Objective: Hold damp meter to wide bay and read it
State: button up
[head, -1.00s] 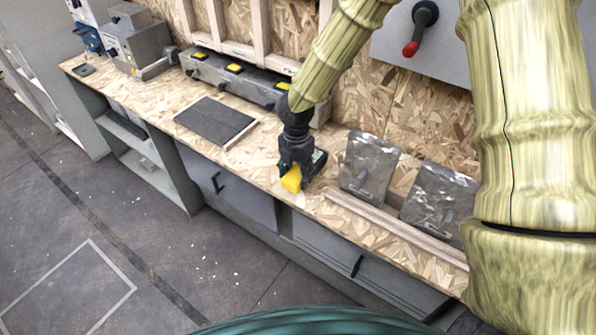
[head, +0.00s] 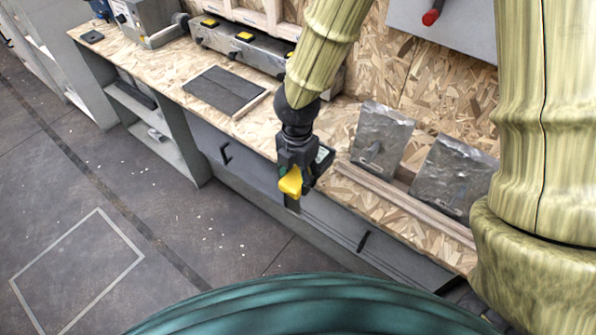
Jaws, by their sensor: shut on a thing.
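My gripper (head: 297,168) is shut on a small dark and yellow thing, which looks like the damp meter (head: 290,184). Its yellow part hangs lowest and a dark part shows at the right of the jaws. No reading can be made out. In the picture, the gripper overlaps the front edge of the bench. A pale wooden stud frame (head: 265,17) stands against the board wall at the back, cut off by the top of the picture. Its bays are only partly seen, so I cannot tell which is the wide one.
The chipboard bench (head: 178,80) holds a dark slab (head: 226,92), a grey box with yellow pads (head: 232,45) and two silvery wrapped plates, one left (head: 382,135) and one right (head: 450,178). A wooden strip (head: 405,203) lies before the plates. The floor (head: 150,200) in front is clear.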

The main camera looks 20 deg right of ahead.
jog(key=shift+r+p, duration=3.1)
jog(key=shift+r, duration=0.25)
jog(key=shift+f, duration=0.15)
